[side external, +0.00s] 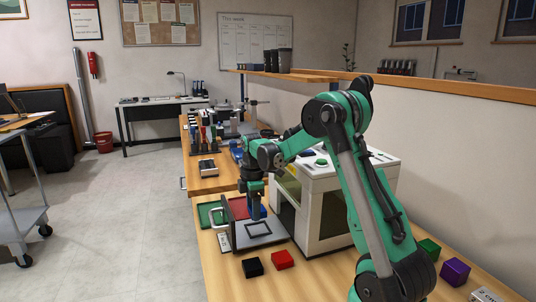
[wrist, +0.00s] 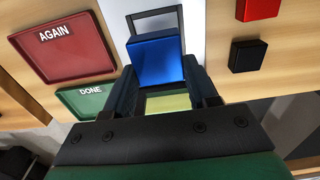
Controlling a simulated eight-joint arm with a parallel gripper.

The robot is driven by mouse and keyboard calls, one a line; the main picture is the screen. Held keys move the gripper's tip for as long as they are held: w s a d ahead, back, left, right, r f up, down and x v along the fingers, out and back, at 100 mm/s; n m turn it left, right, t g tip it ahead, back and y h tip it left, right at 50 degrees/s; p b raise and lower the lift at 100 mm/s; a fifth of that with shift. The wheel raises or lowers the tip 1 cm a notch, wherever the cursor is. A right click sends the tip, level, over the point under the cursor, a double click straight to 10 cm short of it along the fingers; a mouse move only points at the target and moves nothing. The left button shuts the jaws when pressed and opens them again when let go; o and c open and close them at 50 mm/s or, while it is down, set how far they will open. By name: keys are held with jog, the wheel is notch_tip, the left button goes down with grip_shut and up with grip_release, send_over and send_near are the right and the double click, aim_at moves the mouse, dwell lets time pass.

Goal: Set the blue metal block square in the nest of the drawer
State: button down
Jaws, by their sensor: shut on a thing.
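My gripper (side external: 254,210) points down over the pulled-out drawer of the laser marker. In the wrist view its two fingers (wrist: 162,78) are shut on the blue metal block (wrist: 155,60). The block shows as a flat blue face between the fingertips; in the side view only a small blue part (side external: 263,211) shows behind the gripper. The nest (wrist: 153,14) is a dark square frame on the pale drawer (wrist: 118,28). The block covers the near part of the nest in the wrist view; its height above the drawer is hard to tell.
The white laser marker (side external: 325,205) stands right of the gripper. A red AGAIN tray (wrist: 62,48) and green DONE tray (wrist: 85,100) lie beside the drawer. A black block (side external: 252,267) and red block (side external: 282,259) sit in front; green (side external: 428,249) and purple (side external: 455,271) blocks sit right.

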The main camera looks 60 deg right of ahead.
aim_at(254, 230)
jog(key=shift+f, duration=2.05)
jog(key=shift+f, duration=0.1)
jog(key=shift+f, duration=0.5)
jog(key=shift+c, duration=1.3)
grip_release()
notch_tip(254, 230, up, 13)
jog(key=shift+f, duration=0.15)
jog(key=shift+a+r, duration=0.2)
jog(key=shift+r, duration=0.05)
jog(key=s+a+m+t, duration=0.2)
jog(key=a+m+t, duration=0.1)
jog(key=a, duration=0.8)
jog(key=s+a+m+t, duration=0.3)
jog(key=a+m, duration=0.3)
jog(key=a, duration=0.5)
jog(key=shift+a+f+t, duration=0.3)
jog(key=shift+t, duration=0.3)
